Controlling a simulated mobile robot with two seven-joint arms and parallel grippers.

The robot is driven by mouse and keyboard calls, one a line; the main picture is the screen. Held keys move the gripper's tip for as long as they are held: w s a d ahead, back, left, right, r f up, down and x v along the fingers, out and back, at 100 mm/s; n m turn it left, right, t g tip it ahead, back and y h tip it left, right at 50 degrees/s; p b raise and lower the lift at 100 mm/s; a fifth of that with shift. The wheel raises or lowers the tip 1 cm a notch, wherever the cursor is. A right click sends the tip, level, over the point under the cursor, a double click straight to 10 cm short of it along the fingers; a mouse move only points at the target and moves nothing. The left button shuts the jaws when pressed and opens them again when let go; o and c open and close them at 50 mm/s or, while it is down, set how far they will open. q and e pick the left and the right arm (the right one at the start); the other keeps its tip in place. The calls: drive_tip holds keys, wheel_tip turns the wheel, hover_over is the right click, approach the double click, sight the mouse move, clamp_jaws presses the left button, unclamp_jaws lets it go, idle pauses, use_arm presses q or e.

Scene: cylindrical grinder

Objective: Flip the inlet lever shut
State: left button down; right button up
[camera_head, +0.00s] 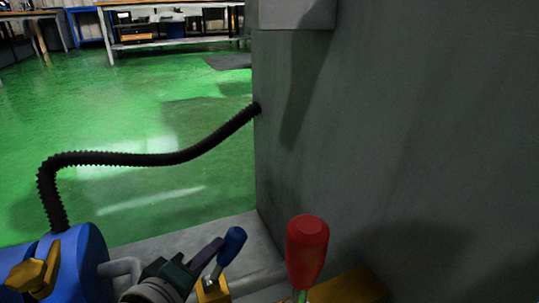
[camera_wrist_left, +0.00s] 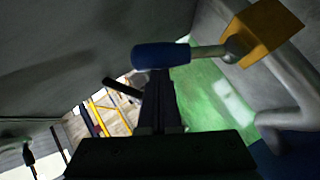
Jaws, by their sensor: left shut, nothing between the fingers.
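A lever with a blue handle (camera_head: 232,241) rises from a yellow block (camera_head: 213,291) at the bottom of the head view, leaning to the upper right. In the left wrist view the same blue handle (camera_wrist_left: 161,56) lies across the picture, its metal rod running to the yellow block (camera_wrist_left: 266,32). A red handle (camera_head: 307,248) stands upright to its right in the head view. No label shows which is the inlet lever. My left gripper (camera_head: 214,248) is shut and empty, fingertips close beside the blue handle; I cannot tell whether they touch. My right gripper is not in view.
A grey machine wall (camera_head: 400,120) fills the right side. A black ribbed hose (camera_head: 150,158) runs from it to a blue housing (camera_head: 80,258) at lower left. Another yellow part (camera_head: 350,287) lies behind the red handle. Green floor and workbenches are beyond.

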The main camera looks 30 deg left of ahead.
sight(235, 251)
use_arm(q)
drive_tip(key=shift+w+d+f, duration=0.2)
drive_tip(key=shift+w+d, duration=0.3)
drive_tip(key=shift+d, duration=0.05)
drive_tip(key=shift+w+d+f+b, duration=0.4)
drive_tip(key=shift+w+d+f, duration=0.1)
drive_tip(key=shift+w+d, duration=0.25)
drive_tip(key=shift+s, duration=0.1)
